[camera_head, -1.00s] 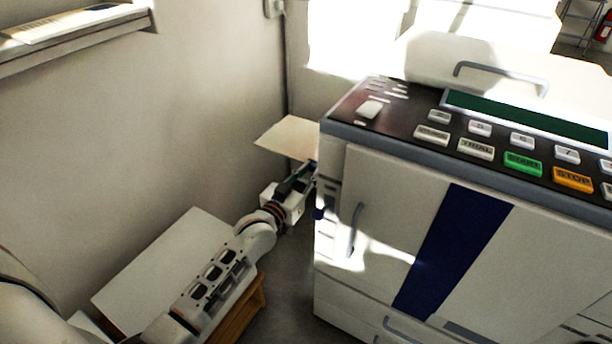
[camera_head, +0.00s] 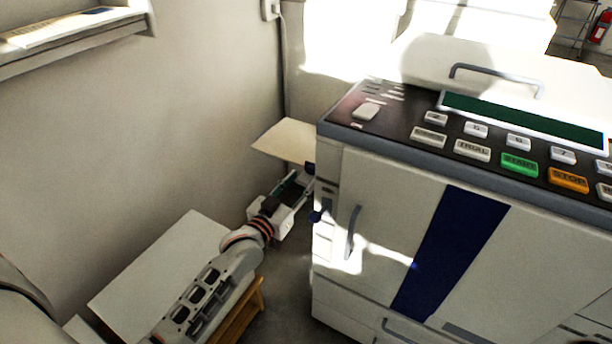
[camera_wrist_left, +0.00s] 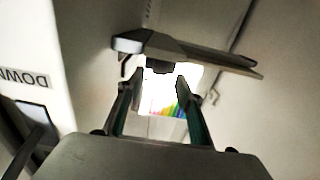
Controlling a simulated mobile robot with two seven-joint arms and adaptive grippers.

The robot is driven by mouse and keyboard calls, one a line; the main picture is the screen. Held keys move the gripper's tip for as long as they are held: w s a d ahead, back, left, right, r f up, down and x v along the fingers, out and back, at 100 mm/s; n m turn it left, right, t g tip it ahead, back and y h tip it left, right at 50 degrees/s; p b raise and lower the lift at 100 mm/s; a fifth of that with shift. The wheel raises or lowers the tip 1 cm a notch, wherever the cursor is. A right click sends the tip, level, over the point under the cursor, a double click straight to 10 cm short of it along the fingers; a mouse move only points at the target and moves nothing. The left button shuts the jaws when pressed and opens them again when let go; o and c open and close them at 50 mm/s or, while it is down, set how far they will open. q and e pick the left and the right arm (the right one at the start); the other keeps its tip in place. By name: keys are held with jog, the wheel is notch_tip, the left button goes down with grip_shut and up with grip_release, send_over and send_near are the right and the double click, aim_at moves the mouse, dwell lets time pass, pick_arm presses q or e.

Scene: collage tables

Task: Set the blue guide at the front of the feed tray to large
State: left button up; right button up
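The feed tray (camera_head: 284,139) is a pale flat shelf sticking out of the copier's left side. A small dark blue piece (camera_head: 309,168), perhaps the guide, shows at its near edge by the copier; its setting cannot be read. My left gripper (camera_head: 303,183) is just below and in front of the tray, close to the copier's side. In the left wrist view its two fingers (camera_wrist_left: 158,92) stand apart with nothing between them. Beyond them a dark grey bar (camera_wrist_left: 190,52), perhaps the tray's edge, crosses the view with a dark block under it. My right gripper is not in view.
The copier (camera_head: 380,210) fills the right side, with a handle and a blue knob (camera_head: 315,216) near its left edge. A panel marked DOWN (camera_wrist_left: 25,79) stands left in the wrist view. A white-topped low table (camera_head: 160,265) stands below my left arm. The wall is behind.

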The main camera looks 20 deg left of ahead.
pick_arm(q)
jog(key=s, duration=0.7)
jog(key=shift+s+a, duration=0.3)
jog(key=shift+s, duration=0.1)
